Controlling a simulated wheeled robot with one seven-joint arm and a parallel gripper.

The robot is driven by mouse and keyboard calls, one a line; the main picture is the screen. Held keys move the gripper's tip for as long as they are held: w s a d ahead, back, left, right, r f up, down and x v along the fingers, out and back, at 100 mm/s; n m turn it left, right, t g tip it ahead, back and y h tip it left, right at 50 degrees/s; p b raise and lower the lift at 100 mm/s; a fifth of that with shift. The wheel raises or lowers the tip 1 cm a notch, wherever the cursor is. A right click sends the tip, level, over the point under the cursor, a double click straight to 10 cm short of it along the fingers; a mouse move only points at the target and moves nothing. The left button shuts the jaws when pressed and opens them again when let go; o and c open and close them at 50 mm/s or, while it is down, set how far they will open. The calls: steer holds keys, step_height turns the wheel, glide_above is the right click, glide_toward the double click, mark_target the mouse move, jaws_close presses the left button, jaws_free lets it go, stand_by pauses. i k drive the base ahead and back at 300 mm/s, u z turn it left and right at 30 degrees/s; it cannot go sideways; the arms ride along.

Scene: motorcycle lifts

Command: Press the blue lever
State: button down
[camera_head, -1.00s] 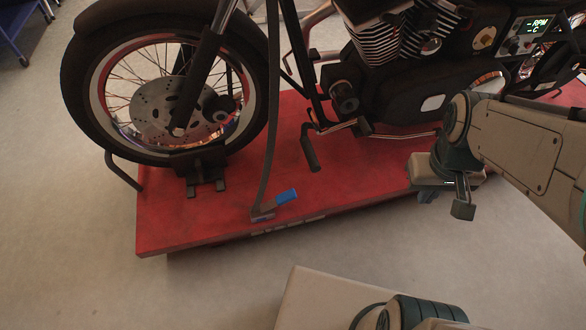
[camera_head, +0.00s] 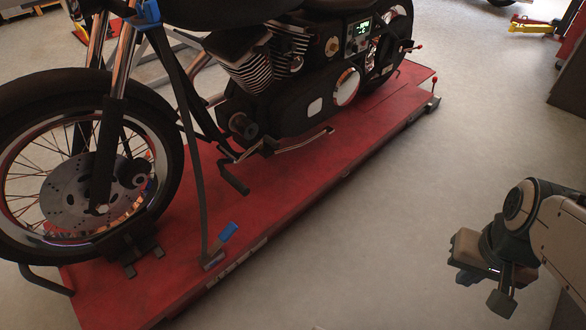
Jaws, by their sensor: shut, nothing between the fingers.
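A small blue lever (camera_head: 228,232) sticks up at a slant from a metal ratchet at the foot of a dark strap (camera_head: 196,170), near the front edge of the red lift platform (camera_head: 180,290). The strap runs up to the front of the black motorcycle. My gripper (camera_head: 468,276) is at the lower right, over the grey floor, far to the right of the blue lever and apart from it. It is shut and empty, though its fingertips are small and partly hidden.
The motorcycle (camera_head: 270,120) stands on the platform, its front wheel (camera_head: 75,185) at the left. A small red-tipped lever (camera_head: 434,82) stands at the platform's far right corner. The grey floor between platform and arm is clear.

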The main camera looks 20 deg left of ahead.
mark_target(231, 228)
steer(key=z, duration=0.1)
steer(key=k, duration=0.2)
steer(key=u, duration=0.15)
steer(key=i, duration=0.75)
steer(key=u, duration=1.25)
steer(key=i, duration=0.8)
steer(key=u, duration=1.7)
steer(key=k, duration=1.25)
steer(key=z, duration=0.55)
